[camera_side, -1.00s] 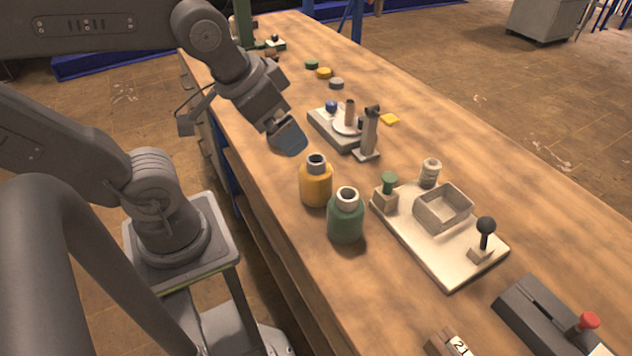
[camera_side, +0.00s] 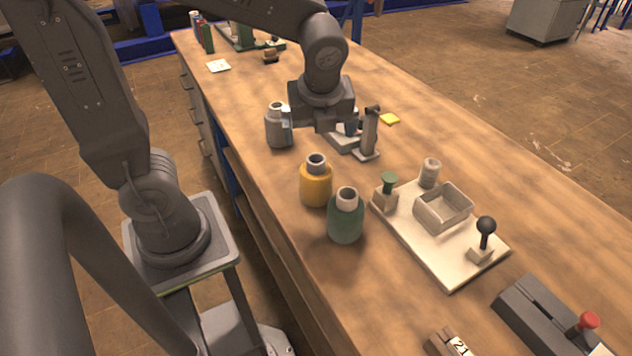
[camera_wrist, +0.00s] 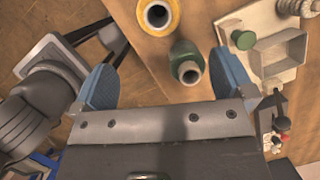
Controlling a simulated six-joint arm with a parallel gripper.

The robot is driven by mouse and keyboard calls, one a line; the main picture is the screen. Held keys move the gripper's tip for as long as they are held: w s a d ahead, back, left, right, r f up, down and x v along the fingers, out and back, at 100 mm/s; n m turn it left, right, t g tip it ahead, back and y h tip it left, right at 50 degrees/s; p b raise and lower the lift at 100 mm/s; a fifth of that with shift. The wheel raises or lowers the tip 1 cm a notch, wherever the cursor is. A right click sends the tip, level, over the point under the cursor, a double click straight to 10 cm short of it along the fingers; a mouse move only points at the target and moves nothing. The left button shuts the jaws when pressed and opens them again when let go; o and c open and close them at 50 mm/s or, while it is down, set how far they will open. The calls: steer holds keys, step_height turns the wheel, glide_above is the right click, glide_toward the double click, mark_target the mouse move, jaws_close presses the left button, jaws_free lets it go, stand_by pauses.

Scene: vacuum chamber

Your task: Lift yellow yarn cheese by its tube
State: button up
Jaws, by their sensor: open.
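The yellow yarn cheese (camera_side: 304,188) stands upright on the bench, its pale tube (camera_side: 317,161) sticking up from the top. In the wrist view the yellow cheese (camera_wrist: 149,24) is at the top edge, partly cut off, seen from above. My gripper (camera_side: 320,127) is open and empty, behind the yellow cheese in the side view and apart from it. In the wrist view its blue fingers (camera_wrist: 165,80) are spread wide, and the green yarn cheese (camera_wrist: 187,52) shows beyond the gap between them.
The green cheese (camera_side: 345,223) stands close in front of the yellow one; a grey cheese (camera_side: 277,130) stands behind it, beside my gripper. A small stand with a post (camera_side: 369,132) is at the right. A cream board (camera_side: 445,267) holds a square tray (camera_side: 443,208) and knobs.

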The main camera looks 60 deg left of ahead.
mark_target(316, 168)
steer(key=shift+m, duration=0.3)
steer(key=x, duration=0.8)
steer(key=shift+f, duration=0.15)
steer(key=shift+a+x, duration=0.2)
steer(key=shift+x, duration=2.65)
steer(key=shift+c, duration=0.2)
steer(key=c, duration=0.9)
